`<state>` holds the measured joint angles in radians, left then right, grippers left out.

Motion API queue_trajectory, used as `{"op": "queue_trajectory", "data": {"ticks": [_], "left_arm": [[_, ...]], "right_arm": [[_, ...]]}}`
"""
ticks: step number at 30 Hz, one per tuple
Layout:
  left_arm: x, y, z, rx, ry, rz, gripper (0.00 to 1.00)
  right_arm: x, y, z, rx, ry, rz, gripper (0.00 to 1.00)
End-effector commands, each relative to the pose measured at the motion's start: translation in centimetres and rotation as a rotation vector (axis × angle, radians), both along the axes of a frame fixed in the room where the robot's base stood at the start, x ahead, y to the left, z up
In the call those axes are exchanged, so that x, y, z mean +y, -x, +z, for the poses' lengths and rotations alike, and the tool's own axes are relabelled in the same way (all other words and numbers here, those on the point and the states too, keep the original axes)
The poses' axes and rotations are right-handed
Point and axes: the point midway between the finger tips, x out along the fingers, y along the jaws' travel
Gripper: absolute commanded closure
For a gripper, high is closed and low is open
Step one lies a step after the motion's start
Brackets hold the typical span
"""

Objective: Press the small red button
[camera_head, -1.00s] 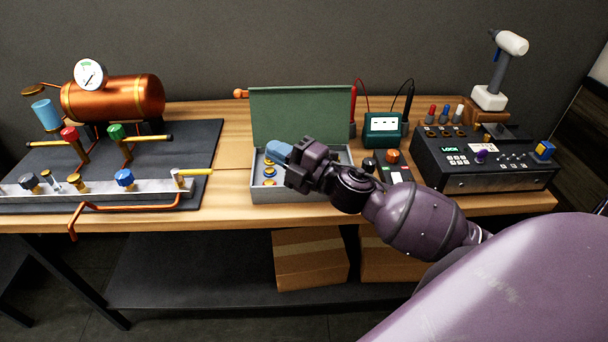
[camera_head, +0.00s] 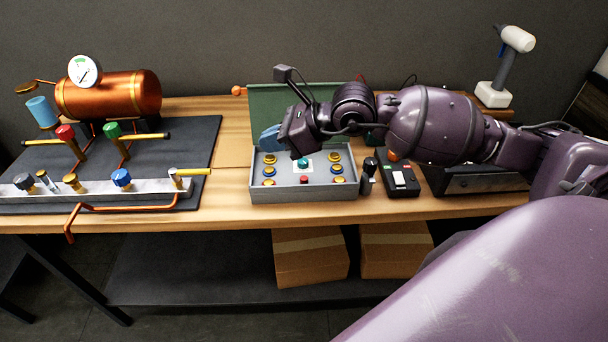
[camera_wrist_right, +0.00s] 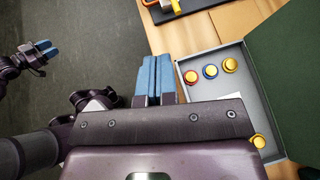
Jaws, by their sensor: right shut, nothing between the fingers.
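The small red button (camera_head: 304,179) is at the front middle of an open grey box (camera_head: 300,195) on the workbench. Yellow-ringed buttons flank it, and a teal button (camera_head: 303,162) on a white plate is behind it. My right gripper (camera_head: 270,138) is shut and empty, its blue fingertips above the box's back left part, apart from the red button. In the right wrist view its fingertips (camera_wrist_right: 155,80) are beside the box edge; I cannot make out the small red button there. My left gripper (camera_wrist_right: 45,49) shows small in that view; its opening is unclear.
The box's green lid (camera_head: 262,105) stands up behind it, partly behind my right arm. A black joystick (camera_head: 369,170) and a small black switch box (camera_head: 400,182) stand to the right. A copper boiler rig (camera_head: 110,95) is at left. Bench in front of the box is clear.

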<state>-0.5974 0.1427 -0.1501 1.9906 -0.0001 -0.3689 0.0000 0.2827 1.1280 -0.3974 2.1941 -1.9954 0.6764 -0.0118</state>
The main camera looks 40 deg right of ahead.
Motion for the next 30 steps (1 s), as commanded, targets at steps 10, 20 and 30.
{"op": "queue_trajectory", "data": {"ticks": [10,20,30], "left_arm": [[0.0,0.0,0.0,0.001,0.000,0.000,0.57],[0.1,0.4,-0.2,0.007,0.000,0.002,0.57],[0.1,0.5,-0.3,0.010,0.000,0.004,0.57]], "right_arm": [[-5.3,-0.9,-2.5,-0.094,0.490,-0.094,1.00],[-7.7,-0.9,-3.0,-0.075,0.637,-0.154,1.00],[-7.7,-0.9,-3.1,-0.074,0.637,-0.154,1.00]]}}
